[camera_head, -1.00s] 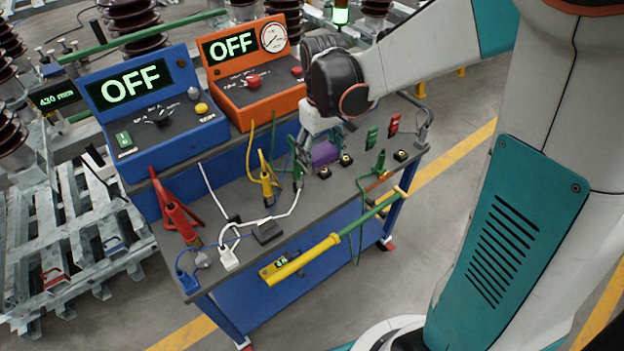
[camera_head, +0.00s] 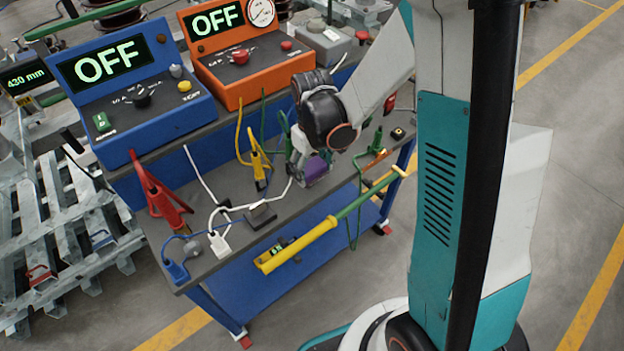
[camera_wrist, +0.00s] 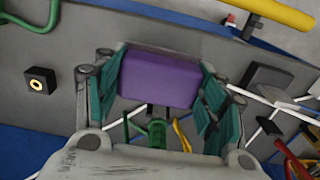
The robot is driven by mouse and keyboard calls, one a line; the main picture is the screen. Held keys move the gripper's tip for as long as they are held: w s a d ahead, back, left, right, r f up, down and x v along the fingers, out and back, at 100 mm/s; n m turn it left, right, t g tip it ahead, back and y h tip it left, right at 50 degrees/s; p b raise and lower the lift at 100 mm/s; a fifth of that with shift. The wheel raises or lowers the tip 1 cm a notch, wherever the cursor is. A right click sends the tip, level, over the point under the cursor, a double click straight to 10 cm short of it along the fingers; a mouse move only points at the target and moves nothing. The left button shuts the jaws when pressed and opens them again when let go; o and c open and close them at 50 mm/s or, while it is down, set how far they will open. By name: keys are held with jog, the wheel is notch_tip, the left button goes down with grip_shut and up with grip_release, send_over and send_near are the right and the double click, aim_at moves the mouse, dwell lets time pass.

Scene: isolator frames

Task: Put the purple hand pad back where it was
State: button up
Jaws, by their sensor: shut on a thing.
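The purple hand pad (camera_wrist: 160,78) is a block held between the teal fingers of my gripper (camera_wrist: 158,98) in the wrist view. In the head view the pad (camera_head: 316,172) shows as a small purple patch under my gripper (camera_head: 306,166), over the right part of the grey cart top (camera_head: 222,180). My gripper is shut on the pad. I cannot tell whether the pad touches the cart top. My wrist hides part of the cart top behind it.
A blue OFF box (camera_head: 140,95) and an orange OFF box (camera_head: 240,65) stand at the back. A yellow clamp (camera_head: 259,165), a red clamp (camera_head: 160,195) and a white plug (camera_head: 220,243) lie left of my gripper. A yellow-green rod (camera_head: 300,245) runs along the front edge.

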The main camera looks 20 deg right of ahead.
aim_at(312, 177)
jog(key=shift+f+b, duration=0.75)
jog(key=shift+f, duration=1.3)
jog(key=shift+f, duration=0.1)
jog(key=o, duration=1.2)
